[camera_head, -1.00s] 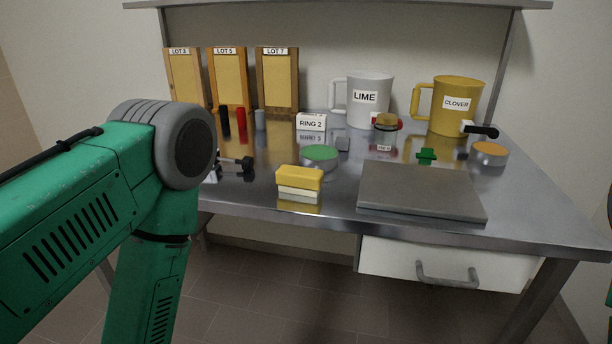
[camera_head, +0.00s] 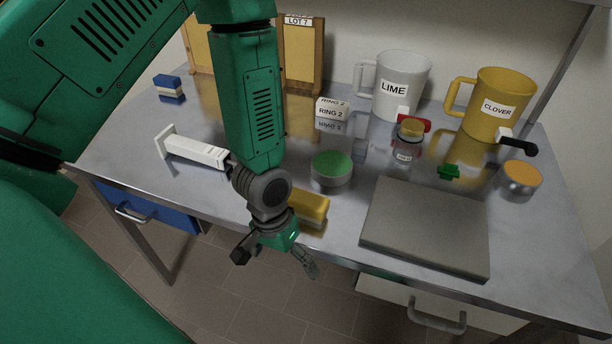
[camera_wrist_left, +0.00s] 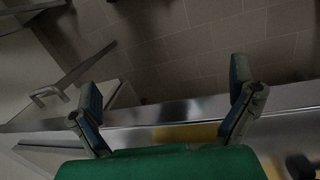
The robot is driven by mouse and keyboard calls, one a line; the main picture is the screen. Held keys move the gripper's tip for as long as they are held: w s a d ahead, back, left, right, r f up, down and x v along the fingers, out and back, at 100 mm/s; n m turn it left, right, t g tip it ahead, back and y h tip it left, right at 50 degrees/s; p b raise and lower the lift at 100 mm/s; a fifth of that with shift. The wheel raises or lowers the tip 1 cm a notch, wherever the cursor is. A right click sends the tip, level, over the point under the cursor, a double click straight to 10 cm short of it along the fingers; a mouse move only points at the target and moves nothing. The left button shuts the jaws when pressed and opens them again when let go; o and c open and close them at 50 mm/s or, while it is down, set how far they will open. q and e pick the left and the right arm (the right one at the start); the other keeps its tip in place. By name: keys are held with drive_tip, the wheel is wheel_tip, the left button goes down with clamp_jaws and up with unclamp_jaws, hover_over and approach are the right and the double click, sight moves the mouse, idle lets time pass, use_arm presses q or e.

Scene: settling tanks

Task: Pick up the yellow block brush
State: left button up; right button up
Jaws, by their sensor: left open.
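The yellow block brush (camera_head: 311,205) lies near the front edge of the metal table, its left part hidden behind my left wrist. My left gripper (camera_head: 276,262) is open and empty, just in front of the table edge and to the lower left of the brush. In the left wrist view, the two fingers of this gripper (camera_wrist_left: 165,88) are spread wide over the table edge and floor. A strip of the yellow brush (camera_wrist_left: 185,133) shows there, largely hidden by the green palm. My right gripper is not in view.
A grey slab (camera_head: 425,228) lies right of the brush, and a green-topped round container (camera_head: 331,169) stands behind it. A white tool (camera_head: 195,150) and a blue block (camera_head: 168,84) lie left. The LIME jug (camera_head: 398,84) and CLOVER jug (camera_head: 497,104) stand at the back.

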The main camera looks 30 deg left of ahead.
sight(305, 198)
use_arm(q)
drive_tip(key=w+r, duration=0.2)
drive_tip(key=r, duration=0.1)
drive_tip(key=w+r, duration=0.2)
drive_tip(key=r, duration=0.1)
drive_tip(key=w+r+p, duration=0.1)
drive_tip(key=w+r, duration=0.1)
drive_tip(key=r, duration=0.1)
drive_tip(key=shift+w+r, duration=0.3)
drive_tip(key=shift+r, duration=0.05)
drive_tip(key=w+a+r+y, duration=0.2)
drive_tip(key=w+r, duration=0.3)
drive_tip(key=r, duration=0.5)
drive_tip(key=shift+n, duration=0.3)
drive_tip(key=f, duration=0.8)
drive_tip(key=shift+a+f, duration=0.15)
drive_tip(key=shift+a, duration=0.05)
drive_tip(key=shift+f+p, duration=0.3)
drive_tip(key=shift+f, duration=0.25)
wheel_tip(305, 198, down, 4)
drive_tip(key=shift+w+a+f, duration=0.1)
drive_tip(key=shift+w+f, duration=0.05)
drive_tip(key=shift+f, duration=0.1)
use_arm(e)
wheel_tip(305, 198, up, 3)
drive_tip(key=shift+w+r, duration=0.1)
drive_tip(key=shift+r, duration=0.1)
use_arm(q)
drive_tip(key=c, duration=1)
